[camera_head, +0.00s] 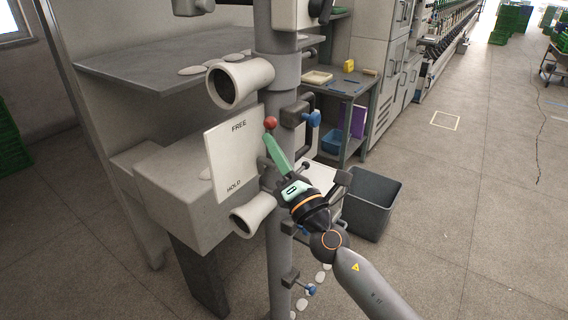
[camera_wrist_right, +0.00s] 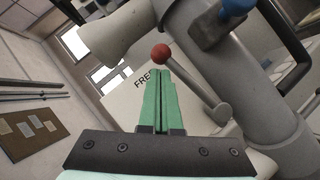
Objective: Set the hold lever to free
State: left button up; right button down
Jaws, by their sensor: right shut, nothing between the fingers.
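The hold lever has a red ball knob (camera_head: 270,122) beside the word FREE on a white label plate (camera_head: 232,150); HOLD is lower on the plate. In the right wrist view the grey lever arm (camera_wrist_right: 193,82) runs from a round pivot to the red knob, which is near the FREE lettering. My right gripper (camera_head: 268,138) has green fingers, shut and empty. Their tips (camera_wrist_right: 160,72) are just below the knob; I cannot tell whether they touch it. The fingers hide most of the lever arm in the head view. My left gripper is not in view.
A grey vertical post (camera_head: 283,85) carries two pale horn-shaped tubes, the upper one (camera_head: 240,82) above the plate. A blue-knobbed clamp (camera_head: 312,118) is right of the lever. A grey bin (camera_head: 372,203) stands on the floor. Open floor lies to the right.

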jog(key=b+v, duration=0.2)
jog(key=v, duration=0.9)
jog(key=s+d+f+m+g+h+p, duration=0.1)
jog(key=s+d+f+m+g+h, duration=0.2)
jog(key=f+m, duration=0.7)
jog(key=s+d+f+m+g+h, duration=0.15)
jog(key=d+f+m+h, duration=0.25)
jog(key=d+f+m, duration=0.5)
jog(key=s+d+f+m+g+h+p, duration=0.1)
jog(key=s+f+m+g, duration=0.5)
jog(key=s+f+m, duration=0.5)
jog(key=s+f, duration=0.6)
jog(key=f, duration=0.1)
jog(key=shift+s+f+h, duration=0.25)
jog(key=shift+s+h, duration=0.05)
jog(key=shift+s, duration=0.1)
